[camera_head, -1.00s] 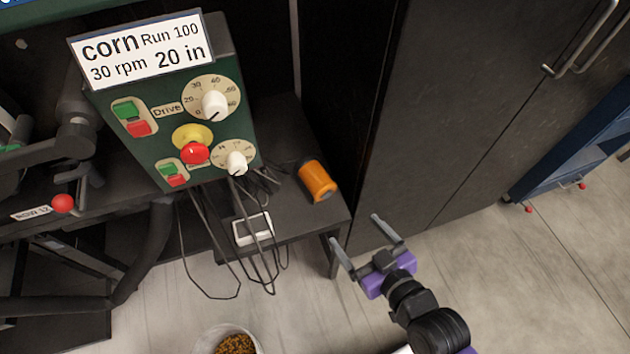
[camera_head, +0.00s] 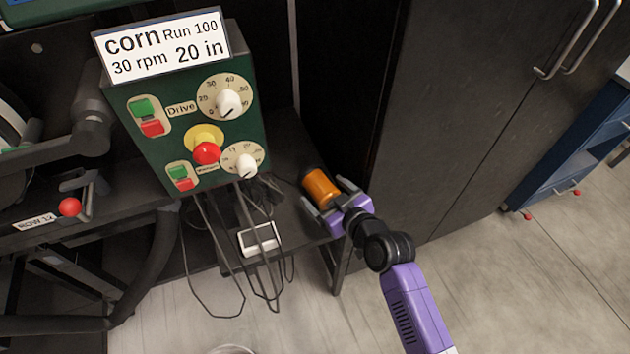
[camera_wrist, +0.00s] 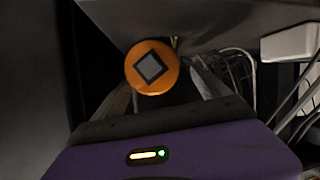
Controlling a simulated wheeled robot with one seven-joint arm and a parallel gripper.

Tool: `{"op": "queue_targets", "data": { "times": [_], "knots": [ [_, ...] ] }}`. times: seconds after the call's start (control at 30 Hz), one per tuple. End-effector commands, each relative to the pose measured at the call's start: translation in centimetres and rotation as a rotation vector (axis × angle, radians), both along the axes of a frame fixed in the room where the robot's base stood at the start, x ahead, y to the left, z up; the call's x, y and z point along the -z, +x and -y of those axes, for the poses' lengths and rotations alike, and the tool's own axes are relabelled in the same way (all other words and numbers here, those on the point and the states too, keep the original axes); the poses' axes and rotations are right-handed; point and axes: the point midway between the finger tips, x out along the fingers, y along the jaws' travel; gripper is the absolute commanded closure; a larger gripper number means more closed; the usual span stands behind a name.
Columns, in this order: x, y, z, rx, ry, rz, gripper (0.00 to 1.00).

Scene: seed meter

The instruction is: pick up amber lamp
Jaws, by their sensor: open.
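The amber lamp (camera_head: 321,187) is an orange cylinder with a dark end, on the dark shelf beside the green control box. In the wrist view the lamp (camera_wrist: 139,78) shows its round orange face with a dark square in it. My gripper (camera_head: 329,200) is open, with one finger on each side of the lamp in the head view. In the wrist view the fingers (camera_wrist: 163,88) flank the lamp's lower part. I cannot tell whether either finger touches it.
The green control box (camera_head: 190,120) stands to the left, with cables hanging below it. A small white device (camera_head: 259,239) lies on the shelf (camera_head: 292,245) near its front edge. A dark cabinet (camera_head: 440,130) rises close on the right. Floor is clear at lower right.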

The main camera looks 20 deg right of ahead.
Motion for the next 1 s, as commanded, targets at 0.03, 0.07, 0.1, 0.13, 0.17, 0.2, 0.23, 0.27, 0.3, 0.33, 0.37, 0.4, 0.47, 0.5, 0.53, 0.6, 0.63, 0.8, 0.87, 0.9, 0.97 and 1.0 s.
{"op": "queue_targets", "data": {
  "times": [0.03,0.07,0.1,0.13,0.17,0.2,0.23,0.27,0.3,0.33,0.37,0.4,0.47,0.5,0.53,0.6,0.63,0.8,0.87,0.9,0.97,1.0],
  "knots": [
    [0.1,0.8,0.1,0.001,0.000,0.002,0.14],
    [0.2,1.2,0.1,0.001,0.000,0.002,0.14],
    [0.4,1.9,0.1,0.001,0.001,0.002,0.14],
    [0.5,2.3,0.1,0.001,0.001,0.002,0.14],
    [0.7,2.6,0.1,0.001,0.001,0.001,0.14],
    [1.0,3.1,0.0,0.000,0.000,0.001,0.14],
    [1.1,3.4,-0.1,0.000,0.000,0.001,0.14],
    [1.2,3.6,-0.1,0.000,0.000,0.000,0.14],
    [1.3,3.9,-0.1,0.000,0.000,0.000,0.14],
    [1.3,4.0,-0.2,0.000,0.000,0.001,0.14],
    [1.4,4.1,-0.2,0.001,0.000,0.001,0.14],
    [1.4,4.2,-0.2,0.001,0.000,0.001,0.14],
    [1.4,4.2,-0.2,0.001,0.000,0.001,0.14],
    [1.4,4.2,-0.2,0.001,0.000,0.001,0.14],
    [1.4,4.1,-0.2,0.001,0.000,0.001,0.14],
    [1.4,4.1,-0.2,0.001,0.000,0.001,0.18],
    [1.4,4.1,-0.2,0.001,0.000,0.001,0.24],
    [1.4,4.1,-0.2,0.001,0.000,0.001,0.58],
    [1.4,4.1,-0.2,0.001,0.000,0.001,0.69],
    [1.4,4.1,-0.2,0.001,0.001,0.001,0.77],
    [1.3,4.1,-0.2,0.001,0.000,0.002,0.89],
    [1.3,4.1,-0.2,0.001,0.000,0.002,0.89]
  ]
}}
